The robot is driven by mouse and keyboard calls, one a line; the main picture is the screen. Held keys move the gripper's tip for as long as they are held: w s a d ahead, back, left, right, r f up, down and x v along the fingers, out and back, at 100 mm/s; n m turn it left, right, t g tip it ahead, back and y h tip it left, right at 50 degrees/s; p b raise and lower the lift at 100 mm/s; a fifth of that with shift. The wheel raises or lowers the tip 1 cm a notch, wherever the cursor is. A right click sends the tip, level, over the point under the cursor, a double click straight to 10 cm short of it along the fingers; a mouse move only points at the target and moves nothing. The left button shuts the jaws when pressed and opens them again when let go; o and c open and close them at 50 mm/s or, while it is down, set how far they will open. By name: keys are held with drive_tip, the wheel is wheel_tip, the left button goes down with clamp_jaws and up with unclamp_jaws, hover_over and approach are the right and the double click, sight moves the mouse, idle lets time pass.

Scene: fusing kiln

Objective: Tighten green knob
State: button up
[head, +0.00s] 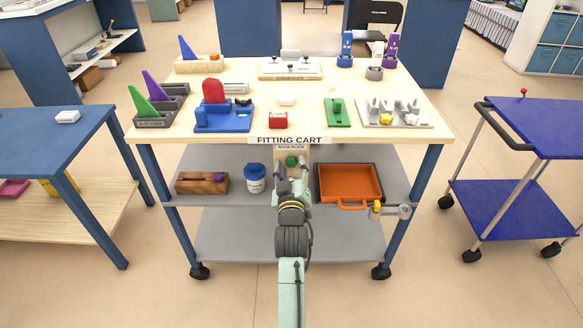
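A green round knob (291,161) shows below the cart's front edge, on a light plate with a small printed label. My arm reaches up from the bottom middle of the head view. My gripper (292,174) is just in front of the knob and overlaps its lower part in the picture. I cannot tell whether the fingers touch the knob, or whether they are open or shut. How far the knob is turned cannot be seen. A separate green block with a raised post (338,112) stands on the cart top.
The fitting cart (400,92) carries several coloured fixtures on top. On its middle shelf are a wooden box (202,183), a blue-lidded jar (255,180) and an orange tray (350,182), close beside my arm. A blue trolley (525,210) stands right; floor between is clear.

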clamp_jaws()
idle(0.4)
